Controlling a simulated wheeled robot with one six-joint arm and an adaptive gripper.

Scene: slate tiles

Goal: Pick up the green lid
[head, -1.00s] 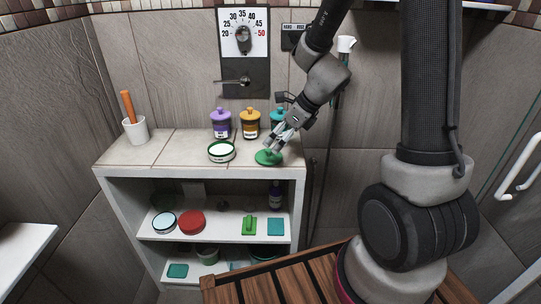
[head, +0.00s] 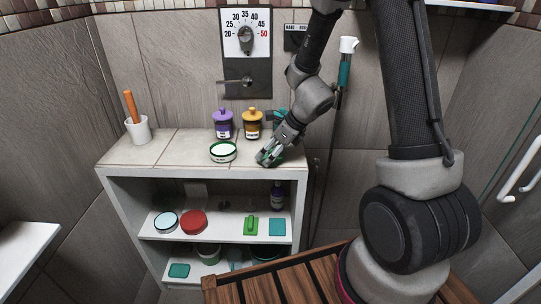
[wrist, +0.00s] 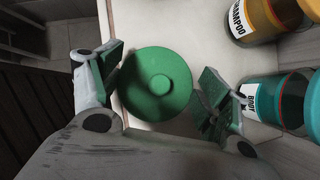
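The green lid (wrist: 157,84), round with a raised knob, lies on the tiled shelf top near its edge in the wrist view. In the head view my gripper mostly hides it. My gripper (head: 269,157) is down at the right front corner of the shelf top. In the wrist view my gripper (wrist: 160,80) is open, with one green-padded finger on each side of the lid. The fingers are close to its rim; whether either touches it I cannot tell.
An open white jar with a dark green rim (head: 223,152) stands left of my gripper. Purple (head: 223,123), yellow (head: 252,124) and teal (wrist: 293,100) lidded jars stand behind. A white cup (head: 138,129) is at the far left. The shelf top between is clear.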

